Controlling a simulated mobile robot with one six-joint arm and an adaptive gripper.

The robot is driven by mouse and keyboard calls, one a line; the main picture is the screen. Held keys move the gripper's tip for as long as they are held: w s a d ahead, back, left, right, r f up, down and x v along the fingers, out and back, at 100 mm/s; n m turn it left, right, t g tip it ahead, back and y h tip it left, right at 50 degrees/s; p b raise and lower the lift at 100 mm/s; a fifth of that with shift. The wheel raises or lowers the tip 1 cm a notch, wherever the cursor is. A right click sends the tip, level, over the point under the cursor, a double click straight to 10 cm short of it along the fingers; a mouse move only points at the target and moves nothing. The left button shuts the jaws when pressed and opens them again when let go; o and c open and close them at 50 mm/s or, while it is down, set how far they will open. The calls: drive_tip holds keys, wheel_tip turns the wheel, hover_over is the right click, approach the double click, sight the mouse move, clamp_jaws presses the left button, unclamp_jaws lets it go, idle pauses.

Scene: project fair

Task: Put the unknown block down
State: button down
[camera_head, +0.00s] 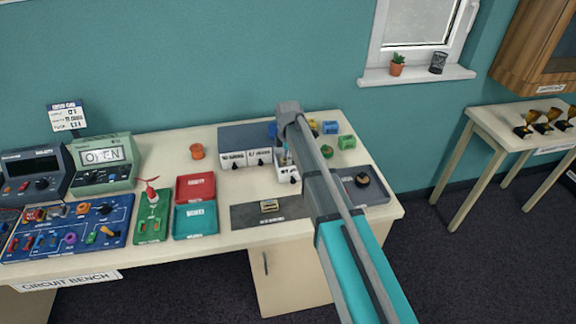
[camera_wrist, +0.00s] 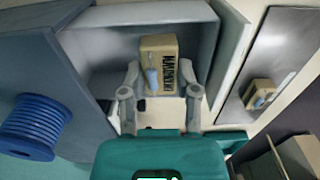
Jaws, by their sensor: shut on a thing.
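My gripper (camera_wrist: 160,74) is shut on a tan block (camera_wrist: 157,52) with dark lettering and a pale blue part, likely the unknown block. In the wrist view the block is between the fingertips, in front of or inside a grey open-fronted compartment (camera_wrist: 108,50); I cannot tell whether it touches the floor. In the head view my arm hides most of the gripper and the held block.
A grey-topped box (camera_head: 245,137) with white labelled fronts stands left of my arm. Red (camera_head: 195,187) and teal (camera_head: 195,219) trays lie further left. A blue spool (camera_wrist: 34,126) is close by in the wrist view. A dark tray (camera_head: 375,194) lies at right.

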drive_tip(key=shift+f+b, duration=1.15)
drive_tip(key=shift+f, duration=0.25)
drive_tip(key=shift+f, duration=0.2)
drive_tip(key=c, duration=0.6)
unclamp_jaws()
drive_tip(key=shift+r, duration=0.2)
wheel_tip(320, 180, up, 12)
drive_tip(key=p, duration=1.2)
drive_tip(key=shift+s, duration=0.1)
